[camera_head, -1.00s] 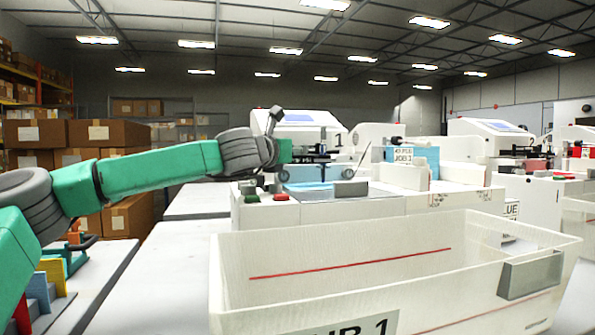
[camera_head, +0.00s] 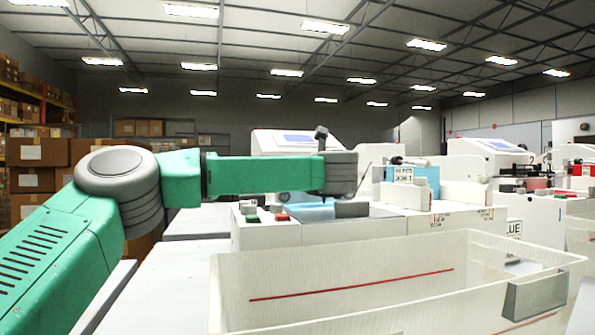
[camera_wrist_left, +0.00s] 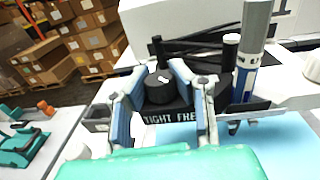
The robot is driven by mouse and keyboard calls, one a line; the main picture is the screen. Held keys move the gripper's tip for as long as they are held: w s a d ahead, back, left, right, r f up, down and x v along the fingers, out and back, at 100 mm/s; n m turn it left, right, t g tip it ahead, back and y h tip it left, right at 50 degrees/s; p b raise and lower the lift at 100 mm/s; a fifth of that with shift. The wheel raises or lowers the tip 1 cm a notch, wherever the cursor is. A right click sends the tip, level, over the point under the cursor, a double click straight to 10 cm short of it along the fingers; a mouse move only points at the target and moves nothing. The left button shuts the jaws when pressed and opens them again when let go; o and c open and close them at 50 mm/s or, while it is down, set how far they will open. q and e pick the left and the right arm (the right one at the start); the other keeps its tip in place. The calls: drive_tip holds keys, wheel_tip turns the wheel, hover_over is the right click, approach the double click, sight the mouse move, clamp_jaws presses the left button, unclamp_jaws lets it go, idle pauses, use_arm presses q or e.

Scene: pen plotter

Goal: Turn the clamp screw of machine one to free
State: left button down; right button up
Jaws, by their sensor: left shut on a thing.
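I cannot read a pointer on the knob. A grey and blue pen (camera_wrist_left: 252,55) stands upright just right of the fingers. In the head view, machine one (camera_head: 297,142) is white with a blue screen, and my left wrist hides the gripper and knob.
A green button (camera_head: 252,218) and a red button (camera_head: 282,217) sit on the machine's front. A light blue sheet (camera_head: 308,212) lies nearby. A large white bin (camera_head: 330,262) stands in front. A second machine (camera_head: 485,150) stands at the right. Cardboard boxes (camera_head: 38,152) are at the left.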

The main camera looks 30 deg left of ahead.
use_arm(q)
drive_tip(key=shift+n+g+y, duration=0.6)
drive_tip(key=shift+n+g, duration=0.2)
drive_tip(key=shift+g, duration=0.3)
drive_tip(key=c, duration=1.3)
unclamp_jaws()
drive_tip(key=shift+d, duration=0.1)
drive_tip(key=v, duration=1.1)
drive_tip(key=shift+d+f, duration=0.1)
drive_tip(key=shift+d, duration=0.35)
drive_tip(key=shift+p, duration=0.35)
